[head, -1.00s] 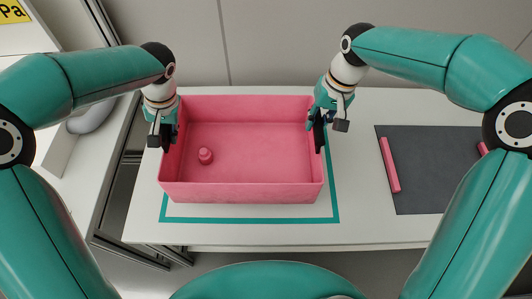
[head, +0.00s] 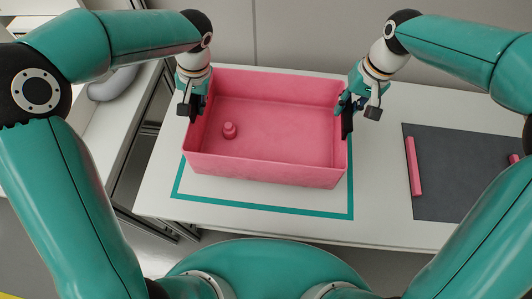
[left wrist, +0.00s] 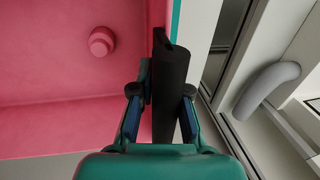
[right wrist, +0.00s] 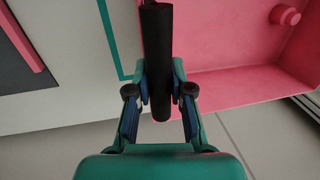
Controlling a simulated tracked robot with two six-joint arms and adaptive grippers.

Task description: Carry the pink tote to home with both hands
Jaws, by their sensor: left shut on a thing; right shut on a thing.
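The pink tote (head: 262,168) is an open box above the white table, over a teal outline (head: 262,208) whose front and right strips show. Its underside is hidden, so I cannot tell whether it touches the table. A small pink knobbed piece (head: 229,130) stands inside it, at left. My left gripper (head: 194,108) is shut on a black handle (left wrist: 170,85) at the tote's left side. My right gripper (head: 346,120) is shut on the matching black handle (right wrist: 157,60) at the right side. The fingers flank these handles in the wrist views.
A dark grey mat (head: 440,180) with a pink bar (head: 413,166) lies on the table to the right. Bare white table (head: 378,170) lies between tote and mat. A cabinet with a grey curved object (head: 112,84) stands left, past a gap. A wall is behind.

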